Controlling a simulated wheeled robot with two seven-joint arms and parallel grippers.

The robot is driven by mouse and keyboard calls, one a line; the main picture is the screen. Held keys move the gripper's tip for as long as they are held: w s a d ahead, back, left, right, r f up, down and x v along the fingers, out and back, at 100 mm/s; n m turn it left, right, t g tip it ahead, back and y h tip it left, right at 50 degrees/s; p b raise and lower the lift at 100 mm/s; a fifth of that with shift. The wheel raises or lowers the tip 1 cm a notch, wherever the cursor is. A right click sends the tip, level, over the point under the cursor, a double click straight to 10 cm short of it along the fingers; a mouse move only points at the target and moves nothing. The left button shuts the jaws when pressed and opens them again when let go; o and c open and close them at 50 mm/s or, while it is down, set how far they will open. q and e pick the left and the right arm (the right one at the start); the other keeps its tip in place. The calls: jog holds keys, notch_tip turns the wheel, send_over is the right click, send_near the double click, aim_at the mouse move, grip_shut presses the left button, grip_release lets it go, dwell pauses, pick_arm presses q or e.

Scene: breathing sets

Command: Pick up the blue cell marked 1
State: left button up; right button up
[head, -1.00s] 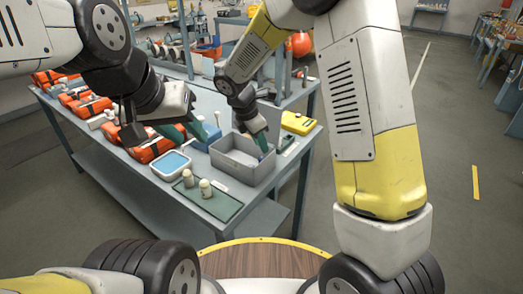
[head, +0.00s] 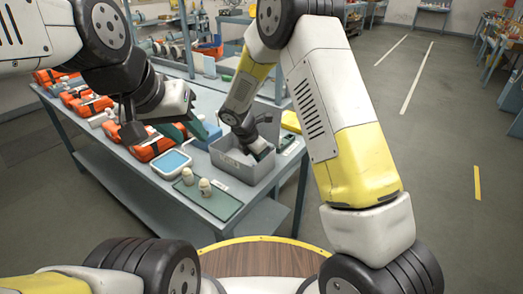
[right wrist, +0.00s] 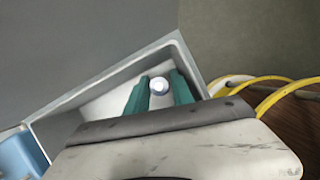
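The grey bin (head: 238,170) stands on the workbench, and my right gripper (head: 262,150) reaches down into it. In the right wrist view, a small round whitish end with a bluish rim (right wrist: 159,86) shows between the green fingers of my right gripper (right wrist: 160,90). It may be the blue cell seen end-on; no number is readable. The fingers stand apart on either side of it, and a slight gap seems to show. In the head view the cell is hidden by the gripper. My left gripper (head: 186,129) is open and empty above the bench, left of the bin.
A white tray with a blue inside (head: 170,164) and two small pale bottles on a green mat (head: 218,205) sit left of the bin. A blue box (head: 208,140) is behind it, a yellow case (head: 291,121) to its right. Orange packs (head: 155,147) line the bench's left side.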

grip_shut()
jog(key=shift+r, duration=0.2)
